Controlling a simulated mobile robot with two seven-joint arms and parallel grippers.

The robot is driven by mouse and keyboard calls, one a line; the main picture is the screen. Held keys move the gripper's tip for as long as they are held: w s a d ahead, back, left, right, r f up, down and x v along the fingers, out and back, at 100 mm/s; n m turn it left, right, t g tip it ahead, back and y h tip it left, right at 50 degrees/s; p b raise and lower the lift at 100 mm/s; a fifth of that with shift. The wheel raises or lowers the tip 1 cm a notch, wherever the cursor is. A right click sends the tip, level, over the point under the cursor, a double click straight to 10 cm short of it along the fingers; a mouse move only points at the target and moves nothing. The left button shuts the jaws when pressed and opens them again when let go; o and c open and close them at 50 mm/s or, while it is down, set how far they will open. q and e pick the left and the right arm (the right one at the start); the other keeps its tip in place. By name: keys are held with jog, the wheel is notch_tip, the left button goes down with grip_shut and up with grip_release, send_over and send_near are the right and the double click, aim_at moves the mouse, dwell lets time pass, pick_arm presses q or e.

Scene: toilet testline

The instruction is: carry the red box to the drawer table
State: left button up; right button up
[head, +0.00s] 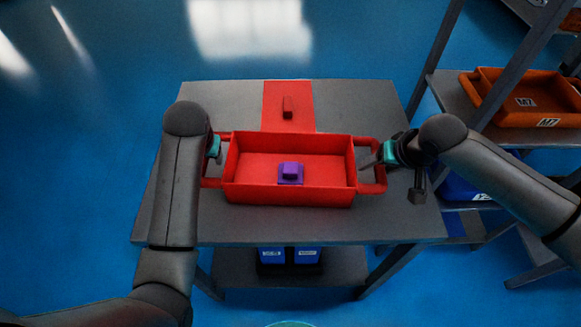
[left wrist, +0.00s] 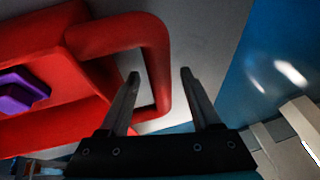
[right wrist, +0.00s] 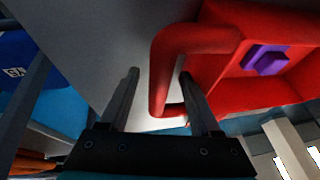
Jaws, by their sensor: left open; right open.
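The red box (head: 250,193) stands on the grey table (head: 380,110), with a loop handle at its left and right ends. A purple block (head: 291,172) lies inside it. My left gripper (head: 213,160) is open at the left handle; in the left wrist view its fingers straddle the outer bar of the handle (left wrist: 158,65), one finger inside the loop. My right gripper (head: 374,160) is open at the right handle; in the right wrist view the fingers lie either side of the handle bar (right wrist: 160,75). Contact with the bars cannot be told.
A small red block (head: 287,107) lies on a red strip (head: 300,90) behind the box. At the right, a rack (head: 450,95) holds an orange tray (head: 520,98). The blue floor at left is clear.

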pick_arm(q)
jog(key=shift+x, duration=1.55)
pick_arm(e)
jog(key=shift+x, duration=1.6)
pick_arm(q)
grip_shut()
pick_arm(e)
grip_shut()
